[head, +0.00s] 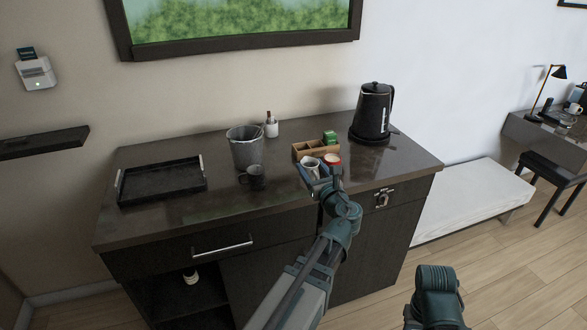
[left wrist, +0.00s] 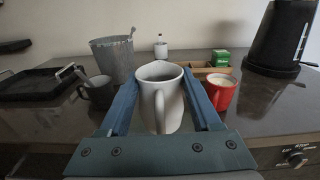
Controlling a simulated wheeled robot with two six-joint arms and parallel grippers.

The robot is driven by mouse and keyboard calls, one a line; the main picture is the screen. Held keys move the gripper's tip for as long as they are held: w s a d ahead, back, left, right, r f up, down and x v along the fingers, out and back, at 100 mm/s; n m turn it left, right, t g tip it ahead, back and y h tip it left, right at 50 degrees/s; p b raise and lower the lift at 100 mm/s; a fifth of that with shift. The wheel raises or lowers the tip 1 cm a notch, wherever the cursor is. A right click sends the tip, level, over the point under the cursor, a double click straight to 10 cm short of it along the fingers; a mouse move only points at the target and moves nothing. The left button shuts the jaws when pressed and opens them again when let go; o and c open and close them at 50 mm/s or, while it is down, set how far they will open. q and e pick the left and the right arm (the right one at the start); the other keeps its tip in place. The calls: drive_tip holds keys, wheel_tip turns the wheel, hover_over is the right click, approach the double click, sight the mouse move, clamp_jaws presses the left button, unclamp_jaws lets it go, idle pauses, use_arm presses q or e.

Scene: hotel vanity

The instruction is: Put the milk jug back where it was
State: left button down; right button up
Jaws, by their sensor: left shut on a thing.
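The milk jug, a white cup-like vessel with a handle (left wrist: 172,102), is between the two blue fingers of my left gripper (left wrist: 160,80), which is shut on it. The jug looks upright, with its handle toward the wrist camera. In the head view the jug (head: 311,165) shows at the front of the counter, left of a red mug. My left gripper (head: 320,174) partly covers it there. I cannot tell whether its base touches the counter. The jaws of my right gripper do not show.
The red mug (head: 333,161) is close on the right; a wooden organizer (head: 302,150) with a green box (head: 330,137) is behind. A dark mug (head: 254,180) and grey bucket (head: 246,152) stand left. A black kettle (head: 373,113) is at right, a black tray (head: 160,184) far left.

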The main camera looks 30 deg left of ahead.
use_arm(q)
drive_tip(key=w+a+f+b, duration=0.1)
drive_tip(key=a, duration=0.2)
drive_tip(key=w+a+f+b, duration=0.3)
drive_tip(key=w+a, duration=0.1)
drive_tip(key=a, duration=0.1)
drive_tip(key=shift+a+f, duration=0.25)
drive_tip(key=shift+a, duration=0.1)
drive_tip(key=shift+f, duration=0.1)
idle(0.3)
drive_tip(key=shift+f+b, duration=0.15)
drive_tip(key=shift+b, duration=0.25)
drive_tip(key=shift+c, duration=0.5)
unclamp_jaws()
